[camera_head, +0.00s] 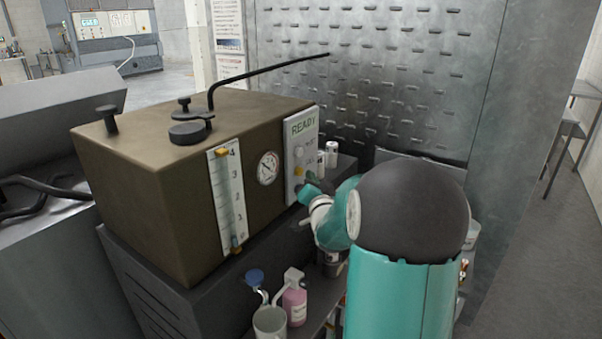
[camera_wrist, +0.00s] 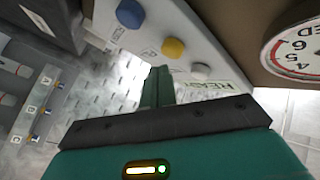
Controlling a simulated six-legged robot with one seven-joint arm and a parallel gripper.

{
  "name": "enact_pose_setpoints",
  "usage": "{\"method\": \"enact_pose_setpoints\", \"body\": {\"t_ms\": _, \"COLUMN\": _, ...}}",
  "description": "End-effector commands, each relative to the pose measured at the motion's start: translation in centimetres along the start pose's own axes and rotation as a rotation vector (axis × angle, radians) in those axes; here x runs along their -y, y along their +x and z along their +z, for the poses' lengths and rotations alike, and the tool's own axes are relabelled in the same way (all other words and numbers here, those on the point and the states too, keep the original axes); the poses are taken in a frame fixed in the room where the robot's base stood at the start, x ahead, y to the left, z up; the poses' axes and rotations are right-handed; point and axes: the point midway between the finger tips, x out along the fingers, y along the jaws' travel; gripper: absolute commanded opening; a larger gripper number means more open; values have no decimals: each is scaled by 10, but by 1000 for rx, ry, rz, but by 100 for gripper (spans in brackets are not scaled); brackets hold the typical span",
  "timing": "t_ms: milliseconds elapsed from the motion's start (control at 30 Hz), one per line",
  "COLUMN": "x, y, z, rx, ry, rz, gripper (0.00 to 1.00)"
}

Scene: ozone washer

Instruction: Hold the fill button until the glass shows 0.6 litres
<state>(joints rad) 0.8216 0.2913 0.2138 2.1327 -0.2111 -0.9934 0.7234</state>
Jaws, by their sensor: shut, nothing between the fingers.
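The brown washer box (camera_head: 165,185) carries an upright sight glass (camera_head: 228,200) with a scale; I cannot make out a liquid level in it. A pale control panel (camera_head: 302,150) beside it has a green READY display (camera_head: 303,127). In the wrist view the panel has a blue button (camera_wrist: 130,13), a yellow button (camera_wrist: 173,48) and a grey-white button (camera_wrist: 200,71); their labels are unreadable. My gripper (camera_wrist: 159,72) is shut and empty, its fingertips near the yellow button in the picture; I cannot tell whether they touch. My gripper and wrist cover the panel's lower part in the head view.
A round dial gauge (camera_head: 268,168) sits between glass and panel. Black knobs (camera_head: 190,132) and a long bent handle (camera_head: 260,72) are on the box top. A pink bottle (camera_head: 294,304) and a pale mug (camera_head: 270,322) stand below. A perforated metal wall (camera_head: 400,70) is behind.

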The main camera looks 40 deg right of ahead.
Motion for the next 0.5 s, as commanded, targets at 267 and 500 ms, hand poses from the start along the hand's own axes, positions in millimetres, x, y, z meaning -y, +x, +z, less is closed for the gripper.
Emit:
{"method": "enact_pose_setpoints", "body": {"t_ms": 267, "x": -8, "y": -9, "z": -7, "rx": -2, "ry": -2, "rz": 2, "gripper": 0}}
{"method": "enact_pose_setpoints", "body": {"t_ms": 500, "x": -19, "y": -25, "z": -18, "rx": -1, "ry": -2, "rz": 2, "gripper": 0}}
